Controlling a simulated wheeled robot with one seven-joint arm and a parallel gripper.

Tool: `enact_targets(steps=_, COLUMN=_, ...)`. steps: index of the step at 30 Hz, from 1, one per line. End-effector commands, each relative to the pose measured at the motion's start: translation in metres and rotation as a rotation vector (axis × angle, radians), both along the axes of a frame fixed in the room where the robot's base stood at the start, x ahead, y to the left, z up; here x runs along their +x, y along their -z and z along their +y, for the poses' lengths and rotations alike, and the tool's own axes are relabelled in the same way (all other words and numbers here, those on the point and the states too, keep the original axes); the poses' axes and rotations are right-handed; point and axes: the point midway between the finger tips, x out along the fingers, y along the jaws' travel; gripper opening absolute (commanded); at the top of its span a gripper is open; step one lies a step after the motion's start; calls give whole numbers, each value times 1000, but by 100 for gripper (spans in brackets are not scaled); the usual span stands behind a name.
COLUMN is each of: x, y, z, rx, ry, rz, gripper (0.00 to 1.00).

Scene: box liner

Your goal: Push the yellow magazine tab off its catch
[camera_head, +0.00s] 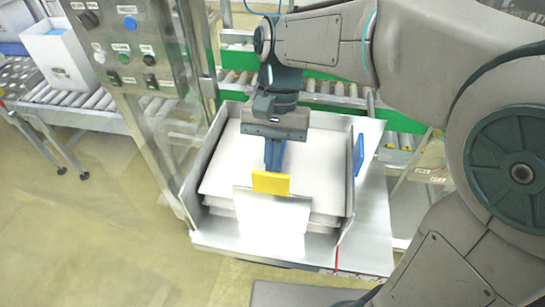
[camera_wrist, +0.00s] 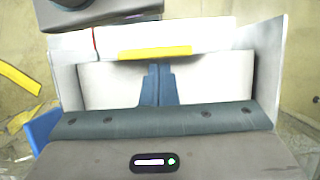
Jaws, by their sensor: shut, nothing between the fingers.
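The yellow tab (camera_head: 271,182) stands at the top of the white front plate of the metal magazine (camera_head: 365,235). It also shows in the wrist view (camera_wrist: 155,52) as a yellow strip above the fingertips. My gripper (camera_head: 274,165) points down over the stacked sheets, just behind the tab in the head view. Its blue fingers are shut together with nothing between them, also in the wrist view (camera_wrist: 158,70). The fingertips are very close to the tab; I cannot tell whether they touch it. The tab partly hides the fingertips in the head view.
Flat pale sheets (camera_head: 322,165) lie stacked between the magazine's side walls. A blue tab (camera_head: 358,155) is on the right wall. A control panel (camera_head: 125,45) stands at the left, with a white carton (camera_head: 58,55) on rollers beyond. A green-railed conveyor (camera_head: 340,98) runs behind.

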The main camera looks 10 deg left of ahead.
Motion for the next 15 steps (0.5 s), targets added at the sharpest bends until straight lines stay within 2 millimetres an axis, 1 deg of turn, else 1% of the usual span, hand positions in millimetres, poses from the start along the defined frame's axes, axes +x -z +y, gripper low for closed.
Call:
enact_targets(steps=9, x=-2, y=0, z=0, rx=0, ry=-1, rz=0, gripper=0)
enact_targets(steps=11, x=-7, y=0, z=1, rx=1, ry=-2, rz=1, gripper=0)
enact_targets(steps=15, x=-27, y=-1, z=2, rx=1, ry=-2, rz=2, gripper=0)
